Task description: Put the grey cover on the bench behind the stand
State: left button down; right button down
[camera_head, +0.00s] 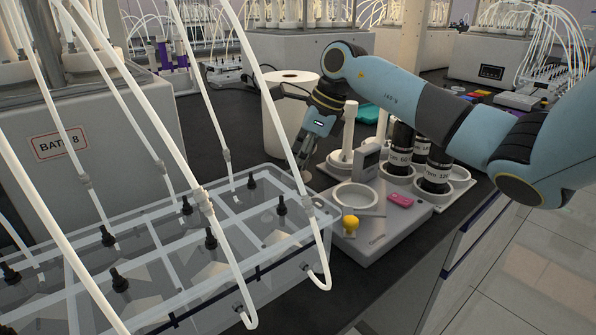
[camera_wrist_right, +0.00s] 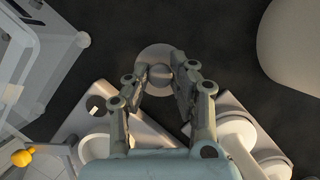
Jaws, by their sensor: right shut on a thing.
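The grey cover (camera_wrist_right: 153,53) is a round disc with a knob in the middle, seen from above in the right wrist view. My right gripper (camera_wrist_right: 160,75) is shut on its knob. The disc shows against the dark bench top; whether it touches the bench I cannot tell. In the head view my right gripper (camera_head: 303,160) points down behind the stand (camera_head: 385,230), between it and a white cylinder. The cover is mostly hidden there. The stand is a pale grey base with an empty ring (camera_head: 355,195) and a yellow knob (camera_head: 350,224). My left gripper is not in view.
A clear box with tubes (camera_head: 150,250) stands left of the stand. A large white cylinder (camera_head: 285,115) stands behind my right gripper. Dark-capped bottles (camera_head: 435,165) and a white post (camera_head: 349,127) stand near the stand's right and back. Dark bench top (camera_head: 215,165) is bare at the left.

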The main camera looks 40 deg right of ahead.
notch_tip(320, 180, down, 2)
jog(key=shift+f, duration=0.15)
jog(key=shift+f, duration=0.2)
jog(key=c, duration=1.1)
grip_release()
jog(key=shift+r, duration=0.15)
jog(key=shift+d+r, duration=0.1)
jog(key=shift+r, duration=0.2)
jog(key=v, duration=1.1)
jog(key=shift+s+r, duration=0.25)
